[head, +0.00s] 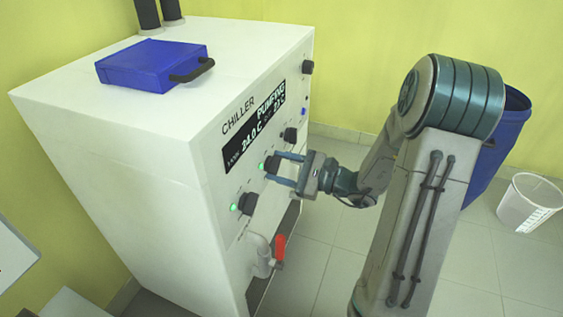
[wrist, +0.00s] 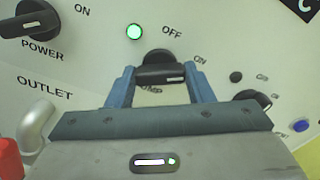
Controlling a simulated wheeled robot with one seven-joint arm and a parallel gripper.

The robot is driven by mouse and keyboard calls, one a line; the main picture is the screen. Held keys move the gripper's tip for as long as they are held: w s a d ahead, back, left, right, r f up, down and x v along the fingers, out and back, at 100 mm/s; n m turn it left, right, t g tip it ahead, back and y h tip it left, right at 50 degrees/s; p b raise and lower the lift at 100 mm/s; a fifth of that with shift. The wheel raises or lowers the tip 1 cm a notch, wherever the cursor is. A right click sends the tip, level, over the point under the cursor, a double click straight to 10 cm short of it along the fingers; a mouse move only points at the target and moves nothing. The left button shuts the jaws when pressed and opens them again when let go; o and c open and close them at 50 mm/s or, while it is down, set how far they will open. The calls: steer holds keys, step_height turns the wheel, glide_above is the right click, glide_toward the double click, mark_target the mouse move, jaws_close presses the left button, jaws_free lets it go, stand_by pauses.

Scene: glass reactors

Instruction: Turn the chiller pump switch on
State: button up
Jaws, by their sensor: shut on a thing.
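The white chiller (head: 130,150) stands at the left with its control panel facing my arm. Its display (head: 255,128) reads PUMPING, with temperatures below. The black pump switch (wrist: 158,65) is a rotary knob, with OFF printed above it and ON to its right. Its grip bar lies roughly level in the wrist view, pale mark at the right end, on the ON side. The green lamp (wrist: 134,32) beside it is lit. My gripper (wrist: 160,75) is shut on this knob, one blue finger on either side. The head view also shows my gripper (head: 276,167) at the panel.
The power knob (head: 247,203), with a lit green lamp, and the outlet pipe with a red valve handle (head: 280,250) are below left. Another black knob (head: 290,135) is farther along the panel. A blue case (head: 150,66) lies on top. A blue bin and white bucket (head: 530,203) stand right.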

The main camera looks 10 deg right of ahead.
steer(key=o, duration=1)
steer(key=shift+d, duration=0.1)
steer(key=p+v, duration=0.3)
steer(key=v, duration=1)
steer(key=shift+s+d, duration=0.25)
steer(key=shift+d, duration=0.1)
steer(key=shift+a, duration=0.1)
